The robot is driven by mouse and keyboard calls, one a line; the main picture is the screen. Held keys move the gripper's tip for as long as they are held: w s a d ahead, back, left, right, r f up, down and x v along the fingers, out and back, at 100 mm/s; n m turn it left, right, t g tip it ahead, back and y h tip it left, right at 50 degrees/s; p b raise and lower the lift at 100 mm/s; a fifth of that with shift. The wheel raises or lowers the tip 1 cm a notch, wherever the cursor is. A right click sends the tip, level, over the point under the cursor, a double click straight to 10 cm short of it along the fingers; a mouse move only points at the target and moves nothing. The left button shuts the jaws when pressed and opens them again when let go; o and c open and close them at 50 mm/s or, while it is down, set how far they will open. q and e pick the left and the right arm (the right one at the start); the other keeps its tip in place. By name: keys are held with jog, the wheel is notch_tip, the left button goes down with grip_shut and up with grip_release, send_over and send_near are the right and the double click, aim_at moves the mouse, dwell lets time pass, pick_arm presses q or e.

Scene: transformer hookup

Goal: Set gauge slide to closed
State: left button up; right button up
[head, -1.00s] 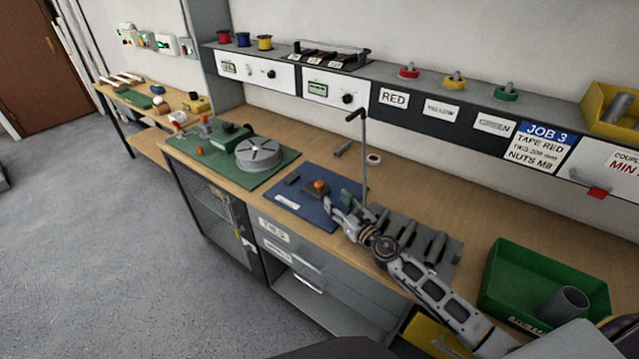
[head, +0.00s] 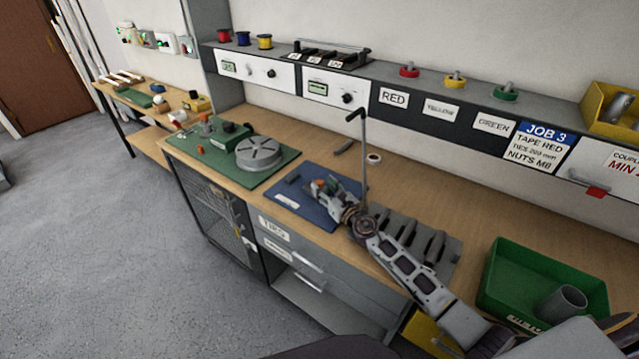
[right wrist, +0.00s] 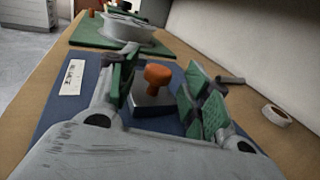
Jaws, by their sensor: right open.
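The gauge slide appears to be the grey block with an orange knob (right wrist: 158,76) on the blue mat (right wrist: 65,115); in the head view the knob (head: 319,184) is partly covered by my gripper. My right gripper (head: 326,188) is low over the blue mat. In the right wrist view its green-padded fingers (right wrist: 162,88) are spread, one on each side of the knob. A gap shows between the knob and the right finger; contact on the left side I cannot tell. My left gripper is not in view.
A thin upright post (head: 362,160) with a bent top stands close beside my right gripper. A green mat with a round grey fixture (head: 259,152) lies to the left. A tape roll (right wrist: 276,115) lies to the right. A green bin (head: 540,285) stands at the right front.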

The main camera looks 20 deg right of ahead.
aim_at(322, 185)
jog(key=shift+x, duration=1.1)
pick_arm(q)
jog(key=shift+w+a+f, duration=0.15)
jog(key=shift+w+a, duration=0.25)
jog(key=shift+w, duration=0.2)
pick_arm(e)
jog(key=shift+w+a, duration=0.15)
jog(key=shift+w, duration=0.35)
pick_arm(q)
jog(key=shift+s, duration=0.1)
pick_arm(e)
jog(key=c, duration=0.9)
grip_shut()
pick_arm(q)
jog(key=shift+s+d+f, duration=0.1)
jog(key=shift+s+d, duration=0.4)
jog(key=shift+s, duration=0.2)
